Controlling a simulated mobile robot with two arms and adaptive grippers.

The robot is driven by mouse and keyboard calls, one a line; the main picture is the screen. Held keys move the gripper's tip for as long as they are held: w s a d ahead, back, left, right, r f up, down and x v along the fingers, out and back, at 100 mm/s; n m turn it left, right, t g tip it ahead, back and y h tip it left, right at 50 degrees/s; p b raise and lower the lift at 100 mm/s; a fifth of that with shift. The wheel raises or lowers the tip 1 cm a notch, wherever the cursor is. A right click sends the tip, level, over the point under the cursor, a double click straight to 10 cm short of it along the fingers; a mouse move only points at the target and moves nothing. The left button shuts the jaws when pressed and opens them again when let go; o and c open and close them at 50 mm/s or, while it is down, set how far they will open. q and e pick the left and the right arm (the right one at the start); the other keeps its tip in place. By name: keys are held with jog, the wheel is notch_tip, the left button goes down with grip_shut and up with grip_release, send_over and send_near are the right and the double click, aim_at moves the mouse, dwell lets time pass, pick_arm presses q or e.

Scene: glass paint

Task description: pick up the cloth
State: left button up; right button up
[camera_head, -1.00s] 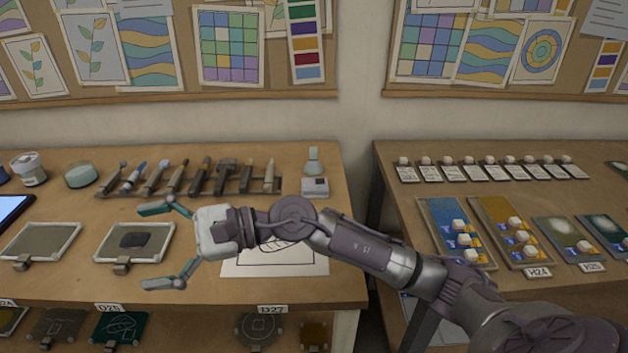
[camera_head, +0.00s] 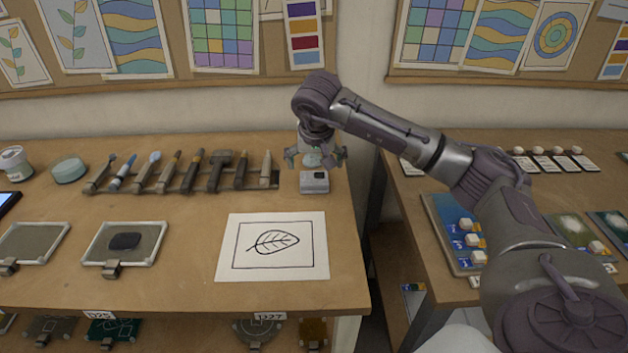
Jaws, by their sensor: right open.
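My right gripper (camera_head: 315,158) points down near the back right of the left table. Its fingers are open and spread to both sides of a small pale teal item (camera_head: 313,161). This item may be the cloth, but it is too small and too covered by the gripper to be sure. I cannot tell whether the fingers touch it. No other thing in view is clearly a cloth. My left gripper is not in view.
A small grey box (camera_head: 314,182) stands just in front of the gripper. A tool rack (camera_head: 180,188) lies to the left. A leaf drawing (camera_head: 273,247) lies in front, beside framed trays (camera_head: 124,243). A gap separates the right table (camera_head: 400,200).

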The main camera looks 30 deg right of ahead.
aim_at(314, 178)
jog(key=x, duration=0.2)
jog(key=shift+f, duration=0.3)
jog(key=shift+w+f, duration=0.2)
jog(key=shift+f, duration=0.1)
jog(key=p+x, duration=0.1)
jog(key=x, duration=0.3)
jog(key=shift+w+d+f, duration=0.1)
jog(key=shift+d+f, duration=0.05)
jog(key=shift+f, duration=0.05)
jog(key=shift+c, duration=0.2)
jog(key=c, duration=1.2)
jog(key=shift+o, duration=0.2)
jog(key=shift+r, duration=0.2)
